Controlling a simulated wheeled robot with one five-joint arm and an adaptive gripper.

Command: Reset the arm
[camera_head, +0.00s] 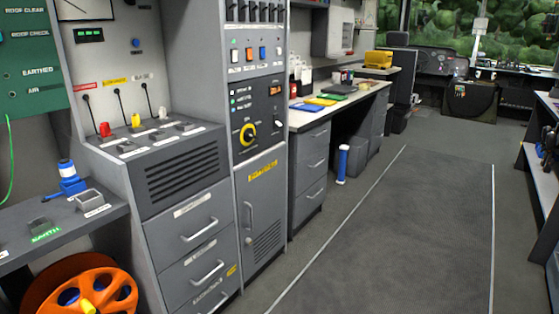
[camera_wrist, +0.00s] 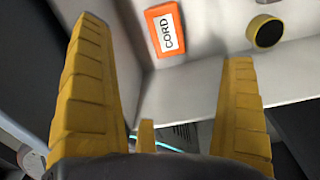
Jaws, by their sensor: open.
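My gripper (camera_wrist: 160,90) shows in the wrist view as two ribbed yellow fingers, spread wide apart. Nothing is held between them. Beyond the fingertips is a pale surface with an orange and white label reading CORD (camera_wrist: 166,30) and a dark round knob with a yellow rim (camera_wrist: 266,31). The fingers seem apart from both. My arm and gripper do not show in the head view.
A grey control cabinet (camera_head: 188,165) with drawers stands at the left. An orange reel (camera_head: 95,290) is on the floor at the lower left. A desk (camera_head: 345,107) holds coloured folders. A blue and white cylinder (camera_head: 342,163) stands on the floor. The aisle floor (camera_head: 400,230) is clear.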

